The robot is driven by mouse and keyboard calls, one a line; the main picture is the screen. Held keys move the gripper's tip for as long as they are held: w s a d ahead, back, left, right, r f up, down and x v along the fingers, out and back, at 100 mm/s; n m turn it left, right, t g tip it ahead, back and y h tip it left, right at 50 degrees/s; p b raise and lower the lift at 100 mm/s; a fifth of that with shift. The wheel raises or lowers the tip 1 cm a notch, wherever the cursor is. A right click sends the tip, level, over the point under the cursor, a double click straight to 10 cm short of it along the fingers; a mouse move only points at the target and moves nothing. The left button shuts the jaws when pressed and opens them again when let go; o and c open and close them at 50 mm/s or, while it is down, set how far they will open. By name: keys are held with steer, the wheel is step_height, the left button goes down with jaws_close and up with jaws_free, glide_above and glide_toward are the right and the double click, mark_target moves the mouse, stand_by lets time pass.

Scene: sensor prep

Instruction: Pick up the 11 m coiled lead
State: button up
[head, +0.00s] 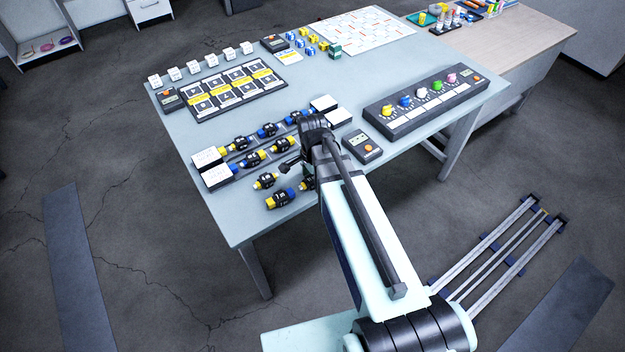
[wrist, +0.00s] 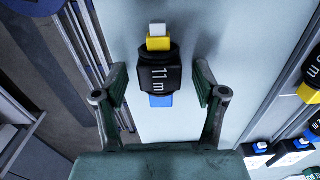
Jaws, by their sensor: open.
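The 11 m coiled lead (wrist: 158,74) shows in the wrist view as a black block with a white "11 m" mark, a yellow collar and white tip above, and a blue end below. My gripper (wrist: 161,84) is open, with one finger on each side of the lead. No finger visibly touches it. In the head view my gripper (head: 290,164) is small and dark over the table's front part, partly hidden by my arm. Several similar leads lie there, and their marks are too small to read.
Two rail rows of leads (head: 250,158) with white end blocks lie beside my gripper. Loose leads (head: 280,198) lie near the table's front edge. A handheld meter (head: 362,146) and a long panel with coloured knobs (head: 425,102) stand to the right. A label board (head: 235,91) is behind.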

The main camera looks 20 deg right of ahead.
steer(key=c, duration=1.3)
steer(key=shift+r, duration=0.1)
